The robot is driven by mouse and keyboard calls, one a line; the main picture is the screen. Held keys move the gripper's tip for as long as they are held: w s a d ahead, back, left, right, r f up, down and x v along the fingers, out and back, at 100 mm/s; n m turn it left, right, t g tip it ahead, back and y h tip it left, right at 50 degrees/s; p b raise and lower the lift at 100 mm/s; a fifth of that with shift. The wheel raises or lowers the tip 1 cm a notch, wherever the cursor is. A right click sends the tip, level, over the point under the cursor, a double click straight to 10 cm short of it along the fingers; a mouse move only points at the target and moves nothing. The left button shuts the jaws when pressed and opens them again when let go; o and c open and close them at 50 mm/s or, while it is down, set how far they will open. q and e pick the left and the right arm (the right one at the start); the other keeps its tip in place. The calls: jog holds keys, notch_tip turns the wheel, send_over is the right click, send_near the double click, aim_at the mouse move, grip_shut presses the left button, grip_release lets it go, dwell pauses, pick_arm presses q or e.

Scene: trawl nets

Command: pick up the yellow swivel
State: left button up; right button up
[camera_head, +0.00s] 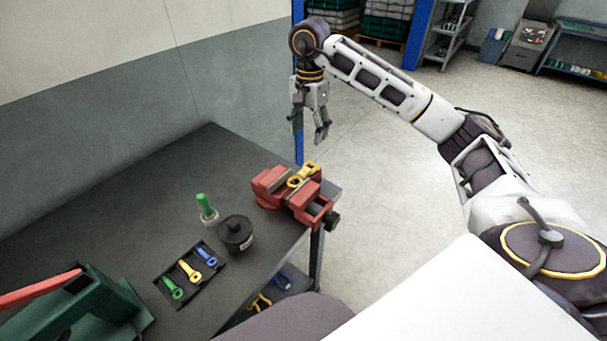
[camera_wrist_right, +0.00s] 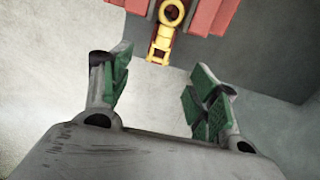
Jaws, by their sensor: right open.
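A yellow swivel (camera_head: 302,175) with a ring end lies across the jaws of a red vise (camera_head: 268,187) near the table's far right corner. In the right wrist view, the swivel (camera_wrist_right: 161,42) shows at the top centre against the red vise (camera_wrist_right: 212,16), beyond the fingertips. A second yellow piece (camera_head: 189,270), of similar ring shape, lies in a dark tray on the table. My right gripper (camera_head: 310,130) is open and empty, pointing down, apart from the swivel and above it in the picture. My left gripper is not in view.
The dark tray (camera_head: 164,293) also holds a green piece (camera_head: 173,288) and a blue piece (camera_head: 206,255). A black round container (camera_head: 235,234) and a green-topped bottle (camera_head: 206,209) stand between tray and vise. A green tool with a red lever (camera_head: 80,310) is at lower left. The table's far left part is clear.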

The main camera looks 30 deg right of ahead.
send_over(307, 168)
jog(key=f, duration=0.7)
jog(key=shift+s+d+f, duration=0.1)
jog(key=shift+d+f, duration=0.05)
jog(key=shift+d, duration=0.05)
jog(key=shift+f, duration=0.8)
jog(key=shift+a+f+p, duration=0.1)
jog(key=shift+f+p, duration=0.35)
jog(key=shift+f, duration=0.25)
jog(key=f, duration=0.2)
jog(key=shift+w+f, duration=0.2)
jog(key=shift+f, duration=0.55)
jog(key=c, duration=1.3)
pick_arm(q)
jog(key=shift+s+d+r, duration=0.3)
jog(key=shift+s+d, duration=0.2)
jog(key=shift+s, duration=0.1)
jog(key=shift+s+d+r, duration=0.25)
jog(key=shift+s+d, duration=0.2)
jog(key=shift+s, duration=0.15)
pick_arm(e)
jog(key=shift+r, duration=0.1)
grip_shut()
